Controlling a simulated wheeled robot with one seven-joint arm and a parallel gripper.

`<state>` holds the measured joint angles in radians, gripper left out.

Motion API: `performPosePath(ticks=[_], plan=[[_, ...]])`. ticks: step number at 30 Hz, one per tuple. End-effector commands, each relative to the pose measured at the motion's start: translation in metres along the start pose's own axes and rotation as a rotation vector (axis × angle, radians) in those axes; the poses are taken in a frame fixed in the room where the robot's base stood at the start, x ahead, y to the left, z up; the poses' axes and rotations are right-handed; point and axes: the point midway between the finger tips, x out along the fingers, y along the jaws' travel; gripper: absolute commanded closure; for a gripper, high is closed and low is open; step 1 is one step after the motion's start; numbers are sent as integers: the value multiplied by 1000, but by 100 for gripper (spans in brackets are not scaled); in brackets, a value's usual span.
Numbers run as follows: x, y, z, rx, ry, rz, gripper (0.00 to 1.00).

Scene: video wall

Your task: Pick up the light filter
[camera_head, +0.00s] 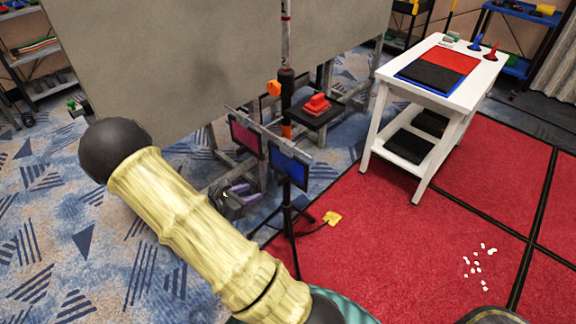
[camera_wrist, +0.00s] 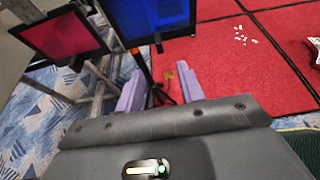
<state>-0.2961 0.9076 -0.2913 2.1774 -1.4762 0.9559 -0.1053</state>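Two framed light filters hang from a stand. The red filter (camera_head: 245,137) is at the left and the blue filter (camera_head: 290,168) is nearer at the right. In the wrist view the red filter (camera_wrist: 62,35) is at the upper left and the blue filter (camera_wrist: 158,14) is at the top centre, partly cut off. My gripper (camera_wrist: 160,72) is open and empty, its purple fingers apart just below the blue filter in the picture. In the head view my gripper (camera_head: 240,190) shows small, left of the blue filter and partly hidden by my arm.
A black stand leg (camera_head: 293,235) rises below the blue filter. A small black shelf (camera_head: 329,117) holds a red object (camera_head: 316,103). A large grey panel (camera_head: 200,60) stands behind. A white table (camera_head: 462,95) is at the right. White bits (camera_head: 477,262) lie on the red carpet.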

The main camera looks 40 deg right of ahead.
Motion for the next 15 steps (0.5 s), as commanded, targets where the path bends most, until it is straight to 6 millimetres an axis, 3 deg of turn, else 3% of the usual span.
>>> performPosePath(ticks=[9,15], plan=[[58,-1,0,1,0,-5,62],[86,-1,-1,0,1,-3,62]])
